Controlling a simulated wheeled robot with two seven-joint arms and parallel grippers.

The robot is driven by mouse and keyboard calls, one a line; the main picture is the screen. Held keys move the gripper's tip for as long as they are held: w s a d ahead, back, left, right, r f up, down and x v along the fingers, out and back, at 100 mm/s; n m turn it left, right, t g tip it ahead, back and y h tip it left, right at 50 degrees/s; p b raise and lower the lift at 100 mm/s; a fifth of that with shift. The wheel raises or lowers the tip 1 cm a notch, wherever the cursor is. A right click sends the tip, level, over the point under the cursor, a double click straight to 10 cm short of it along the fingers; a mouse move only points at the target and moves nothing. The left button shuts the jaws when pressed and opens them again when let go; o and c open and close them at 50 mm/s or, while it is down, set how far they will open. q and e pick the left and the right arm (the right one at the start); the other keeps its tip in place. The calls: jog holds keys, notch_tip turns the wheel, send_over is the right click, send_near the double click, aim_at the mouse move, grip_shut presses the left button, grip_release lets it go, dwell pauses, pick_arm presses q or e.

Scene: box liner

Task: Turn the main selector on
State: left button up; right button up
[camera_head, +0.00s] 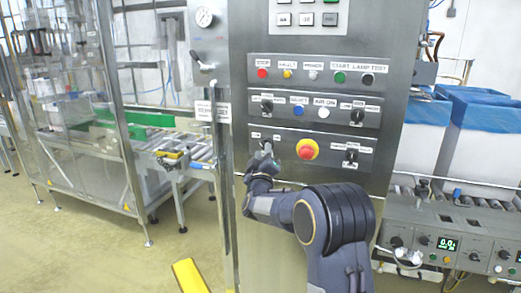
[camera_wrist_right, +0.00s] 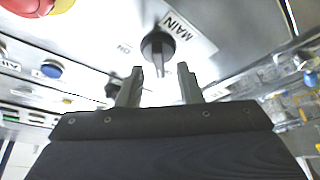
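The main selector is a black rotary knob (camera_wrist_right: 158,45) on the steel panel, beside a white label reading MAIN (camera_wrist_right: 180,25). In the wrist view its narrow handle points down toward my fingertips. My right gripper (camera_wrist_right: 160,85) is open, one finger on each side of the line of the handle; I cannot tell whether they touch it. In the head view my right gripper (camera_head: 265,154) is at the panel's lower row, left of the red emergency button (camera_head: 307,149), and largely covers the selector. My left gripper is not in view.
The emergency button has a yellow collar and sits close to my right gripper. Another black selector (camera_head: 351,154) is on its right. Rows of buttons and selectors lie above. A gauge (camera_head: 204,17) and a lever (camera_head: 202,61) are at upper left.

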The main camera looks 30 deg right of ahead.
jog(key=shift+x, duration=0.9)
grip_shut()
jog(key=shift+f, duration=0.1)
